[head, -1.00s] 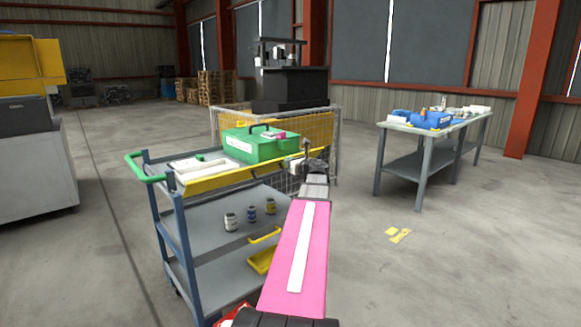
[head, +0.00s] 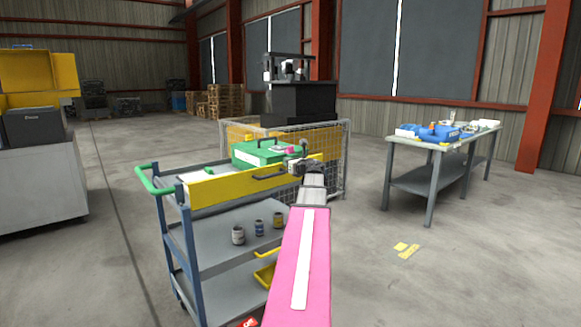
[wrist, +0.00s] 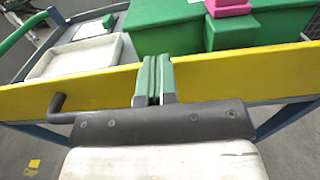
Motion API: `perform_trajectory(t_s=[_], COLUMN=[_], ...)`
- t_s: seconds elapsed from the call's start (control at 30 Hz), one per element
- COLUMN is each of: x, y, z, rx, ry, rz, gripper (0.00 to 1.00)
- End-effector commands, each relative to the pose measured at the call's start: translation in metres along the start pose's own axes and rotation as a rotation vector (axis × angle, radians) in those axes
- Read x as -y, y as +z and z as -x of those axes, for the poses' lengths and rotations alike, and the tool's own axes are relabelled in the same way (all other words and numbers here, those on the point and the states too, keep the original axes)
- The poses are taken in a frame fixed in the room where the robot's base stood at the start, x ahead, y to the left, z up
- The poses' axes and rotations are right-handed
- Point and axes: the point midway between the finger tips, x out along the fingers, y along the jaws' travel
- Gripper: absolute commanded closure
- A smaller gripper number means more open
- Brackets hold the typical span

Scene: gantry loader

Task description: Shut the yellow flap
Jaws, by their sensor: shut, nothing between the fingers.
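The yellow flap (head: 225,187) runs along the near top edge of the cart, its broad face toward me, standing steep. In the wrist view the flap (wrist: 225,77) spans the whole picture, with a dark handle (wrist: 57,104) on its left part, partly hidden behind my gripper. My gripper (wrist: 152,68) is shut and empty. Its green fingertips lie across the flap's face and top edge; I cannot tell whether they touch it. In the head view my gripper (head: 302,152) is near the flap's right end.
A green toolbox (head: 258,152) stands behind the flap on the cart's top, with a white tray (wrist: 75,57) to its left. Several small cans stand on the middle shelf (head: 215,250). A mesh fence (head: 335,160) is behind.

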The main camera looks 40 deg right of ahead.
Motion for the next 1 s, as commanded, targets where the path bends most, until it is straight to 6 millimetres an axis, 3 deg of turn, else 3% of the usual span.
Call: perform_trajectory(t_s=[0.77, 1.0], x=[0.0, -0.013], y=[0.002, 0.002], z=[-0.008, -0.003], rx=[0.0, 0.0], ry=[0.001, 0.003], rz=[0.0, 0.0], gripper=[1.0, 1.0])
